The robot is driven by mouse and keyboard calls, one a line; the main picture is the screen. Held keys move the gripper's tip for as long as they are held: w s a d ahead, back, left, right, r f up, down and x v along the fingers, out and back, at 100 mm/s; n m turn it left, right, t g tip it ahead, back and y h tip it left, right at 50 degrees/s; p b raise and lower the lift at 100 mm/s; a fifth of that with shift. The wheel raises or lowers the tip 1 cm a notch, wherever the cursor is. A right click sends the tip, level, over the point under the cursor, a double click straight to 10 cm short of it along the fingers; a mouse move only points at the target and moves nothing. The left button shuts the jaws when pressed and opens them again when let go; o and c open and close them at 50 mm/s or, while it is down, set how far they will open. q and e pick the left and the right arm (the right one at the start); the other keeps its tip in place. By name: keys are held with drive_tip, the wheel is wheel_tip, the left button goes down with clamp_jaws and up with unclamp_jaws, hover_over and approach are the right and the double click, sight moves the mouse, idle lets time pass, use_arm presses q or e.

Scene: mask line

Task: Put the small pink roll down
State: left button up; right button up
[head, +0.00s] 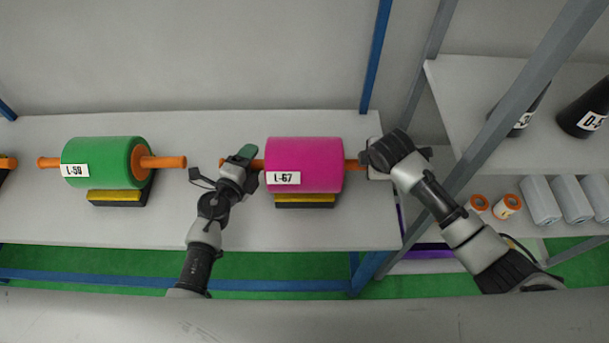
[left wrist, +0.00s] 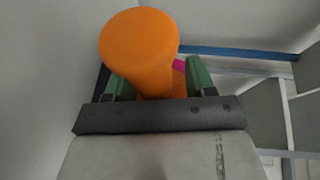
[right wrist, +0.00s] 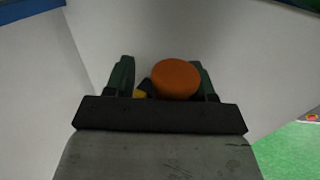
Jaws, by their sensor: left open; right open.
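The small pink roll (head: 305,165), labelled L-67, sits on a black and yellow cradle (head: 304,201) on the white shelf. An orange core end sticks out on each side. My left gripper (head: 246,157) is at the roll's left core end, its jaws open around it; in the left wrist view the orange core end (left wrist: 140,45) lies between the green fingers, with a sliver of pink behind. My right gripper (head: 370,160) is at the right core end; in the right wrist view the orange end (right wrist: 176,78) lies between its open fingers, nearer the right one.
A green roll (head: 103,162), labelled L-59, rests on a similar cradle to the left. A grey diagonal post (head: 515,95) and a side rack (head: 470,70) with dark cones, grey rolls and small orange-ended rolls stand at right. Bare shelf (head: 110,225) lies in front.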

use_arm(q)
drive_tip(key=v, duration=1.2)
use_arm(e)
drive_tip(key=v, duration=1.2)
drive_tip(key=shift+s, duration=0.1)
